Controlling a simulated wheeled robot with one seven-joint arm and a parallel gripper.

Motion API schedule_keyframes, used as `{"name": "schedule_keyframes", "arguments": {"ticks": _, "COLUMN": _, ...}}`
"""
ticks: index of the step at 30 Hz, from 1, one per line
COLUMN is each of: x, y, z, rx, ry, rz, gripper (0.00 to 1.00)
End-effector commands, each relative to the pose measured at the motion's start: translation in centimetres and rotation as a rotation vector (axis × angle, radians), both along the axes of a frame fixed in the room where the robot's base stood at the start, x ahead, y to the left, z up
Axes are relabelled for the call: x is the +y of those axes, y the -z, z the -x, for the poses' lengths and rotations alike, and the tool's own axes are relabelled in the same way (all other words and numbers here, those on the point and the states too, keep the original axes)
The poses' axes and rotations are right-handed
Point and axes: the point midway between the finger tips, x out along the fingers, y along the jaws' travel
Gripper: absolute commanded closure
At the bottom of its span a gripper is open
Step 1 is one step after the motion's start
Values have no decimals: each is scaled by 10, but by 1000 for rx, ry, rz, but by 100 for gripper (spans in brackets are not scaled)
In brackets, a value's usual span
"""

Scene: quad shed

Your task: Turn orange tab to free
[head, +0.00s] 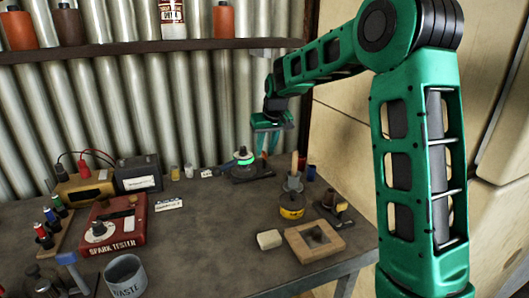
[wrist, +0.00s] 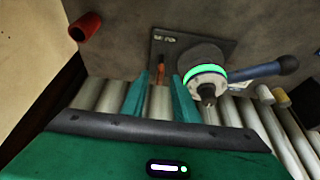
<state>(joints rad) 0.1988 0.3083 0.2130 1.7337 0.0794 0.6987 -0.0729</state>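The orange tab (wrist: 162,68) shows in the wrist view as a small upright strip at the edge of a dark base plate (wrist: 162,45). In the head view the green-ringed fixture (head: 244,157) stands at the back of the bench. My gripper (head: 267,152) points down just right of it. In the wrist view my gripper (wrist: 162,76) is open, its teal fingertips either side of the tab. I cannot tell whether they touch it.
A red cylinder (wrist: 86,27) lies to the left in the wrist view. A wooden-handled tool in a holder (head: 293,181), a yellow-banded tin (head: 292,206) and a wooden frame (head: 314,242) stand nearer. The corrugated wall (head: 200,110) is close behind. The bench middle (head: 205,225) is clear.

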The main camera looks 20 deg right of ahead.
Motion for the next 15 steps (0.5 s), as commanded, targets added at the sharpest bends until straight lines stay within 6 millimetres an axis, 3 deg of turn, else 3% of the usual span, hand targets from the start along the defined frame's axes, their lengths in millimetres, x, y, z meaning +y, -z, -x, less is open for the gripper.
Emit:
{"name": "schedule_keyframes", "arguments": {"ticks": 6, "x": 0, "y": 13, "z": -5, "rx": 0, "ry": 0, "rz": 0, "gripper": 73}}
{"name": "schedule_keyframes", "arguments": {"ticks": 14, "x": 0, "y": 14, "z": -6, "rx": 0, "ry": 0, "rz": 0, "gripper": 73}}
{"name": "schedule_keyframes", "arguments": {"ticks": 15, "x": 0, "y": 14, "z": -6, "rx": 0, "ry": 0, "rz": 0, "gripper": 77}}
